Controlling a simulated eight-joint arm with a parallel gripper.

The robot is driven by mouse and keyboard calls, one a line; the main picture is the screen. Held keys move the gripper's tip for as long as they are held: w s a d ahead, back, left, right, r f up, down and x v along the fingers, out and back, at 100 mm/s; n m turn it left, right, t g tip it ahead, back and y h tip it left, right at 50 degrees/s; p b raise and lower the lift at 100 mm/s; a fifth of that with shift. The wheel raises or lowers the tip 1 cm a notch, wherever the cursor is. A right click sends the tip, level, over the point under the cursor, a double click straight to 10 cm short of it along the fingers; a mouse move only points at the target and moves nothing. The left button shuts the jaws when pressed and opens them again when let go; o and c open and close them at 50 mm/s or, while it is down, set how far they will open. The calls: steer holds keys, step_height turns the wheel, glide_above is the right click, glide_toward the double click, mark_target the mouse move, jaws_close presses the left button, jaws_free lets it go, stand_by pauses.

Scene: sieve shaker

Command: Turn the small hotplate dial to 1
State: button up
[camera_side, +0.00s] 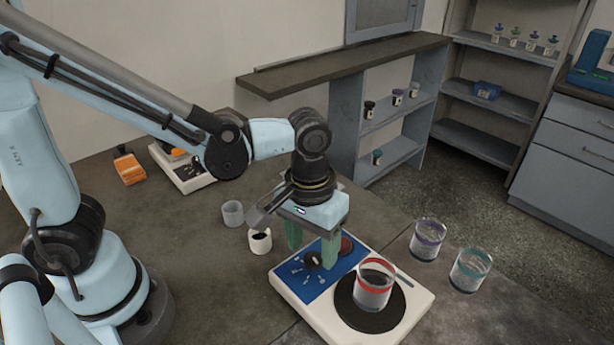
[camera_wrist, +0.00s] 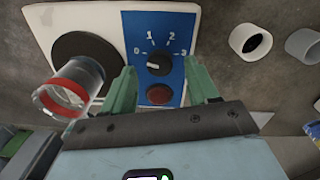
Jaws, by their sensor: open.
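The small hotplate (camera_side: 290,300) is a white unit with a blue control panel (camera_wrist: 178,25), a round dark heating plate and a black dial (camera_wrist: 158,62). The panel is marked 0, 1, 2 and 3 around the dial. The dial's white mark points to the left in the wrist view, nearest the 0. The dial also shows in the side view (camera_side: 313,260). My gripper (camera_wrist: 160,78) is open, with its green fingers on either side of the dial. In the side view my gripper (camera_side: 312,259) points down over the panel. I cannot tell whether the fingers touch the dial.
A red-banded glass beaker (camera_side: 374,285) stands on the heating plate. A red round button (camera_wrist: 159,95) sits beside the dial. Two glass jars (camera_side: 428,240) (camera_side: 470,270) stand at the right. A white cup (camera_side: 260,241) and a grey cup (camera_side: 232,213) stand behind left.

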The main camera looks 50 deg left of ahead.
steer(key=shift+f, duration=1.05)
steer(key=c, duration=1)
steer(key=shift+c, duration=0.2)
steer(key=shift+m, duration=0.4)
steer(key=m, duration=0.8)
steer(key=shift+m, duration=0.6)
